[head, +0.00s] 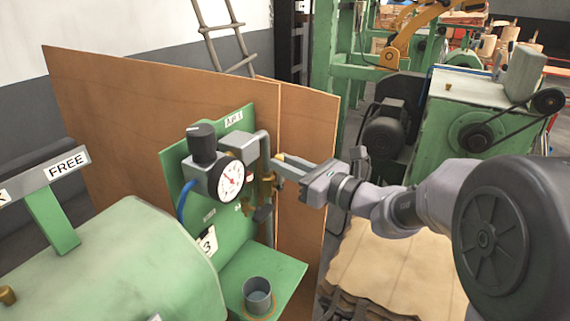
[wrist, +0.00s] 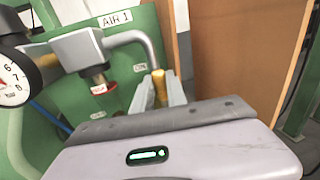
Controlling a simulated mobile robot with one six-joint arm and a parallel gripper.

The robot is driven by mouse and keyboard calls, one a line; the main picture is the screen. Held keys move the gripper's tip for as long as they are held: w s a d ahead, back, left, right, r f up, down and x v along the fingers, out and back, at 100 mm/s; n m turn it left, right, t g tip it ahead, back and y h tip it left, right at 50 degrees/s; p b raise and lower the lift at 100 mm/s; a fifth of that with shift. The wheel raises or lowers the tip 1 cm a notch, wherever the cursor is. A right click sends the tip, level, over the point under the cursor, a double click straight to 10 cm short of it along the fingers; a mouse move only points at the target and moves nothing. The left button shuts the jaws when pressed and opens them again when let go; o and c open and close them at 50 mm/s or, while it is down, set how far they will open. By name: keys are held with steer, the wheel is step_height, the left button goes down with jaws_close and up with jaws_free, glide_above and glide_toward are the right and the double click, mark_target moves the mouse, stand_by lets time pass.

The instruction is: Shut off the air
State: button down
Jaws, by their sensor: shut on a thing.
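The green air panel (head: 236,122) stands upright and carries a sign reading "AIR 1", which also shows in the wrist view (wrist: 115,19). On it are a regulator with a black knob (head: 201,140), a round pressure gauge (head: 230,181) and a grey pipe (wrist: 130,38) bending downward. A brass-yellow valve handle (wrist: 159,88) is below the pipe's end, beside a small label that seems to read "ON" (wrist: 140,68). My gripper (head: 278,167) reaches in from the right, its fingers shut on this handle. The fingers and gripper body hide the handle's lower part.
A brown board (head: 150,120) stands behind the panel. A green shelf with a grey cup (head: 257,296) juts out below. A rounded green machine (head: 120,265) with a "FREE" sign (head: 67,164) is at left. Another green machine (head: 465,110) stands behind my arm.

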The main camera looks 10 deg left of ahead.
steer(key=shift+w+p, duration=0.1)
steer(key=shift+p, duration=0.35)
stand_by(0.5)
steer(key=m+p, duration=0.1)
steer(key=p, duration=0.2)
steer(key=w+m+p, duration=0.1)
steer(key=p, duration=0.2)
steer(key=w+d+m+p, duration=0.1)
steer(key=m+p, duration=0.1)
steer(key=p, duration=0.1)
steer(key=shift+w+r+g+h+p, duration=0.15)
steer(key=shift+r+g+h+p, duration=0.1)
steer(key=shift+g+h+p, duration=0.05)
steer(key=w+d+f+m+g+p, duration=0.1)
steer(key=w+f+m+g+p, duration=0.2)
steer(key=f+m+p, duration=0.4)
steer(key=shift+w+d+m+p, duration=0.5)
steer(key=shift+m+p, duration=1.9)
steer(key=shift+p, duration=1.3)
steer(key=shift+a+f, duration=0.1)
steer(key=shift+f, duration=0.05)
steer(key=c, duration=1.3)
jaws_free()
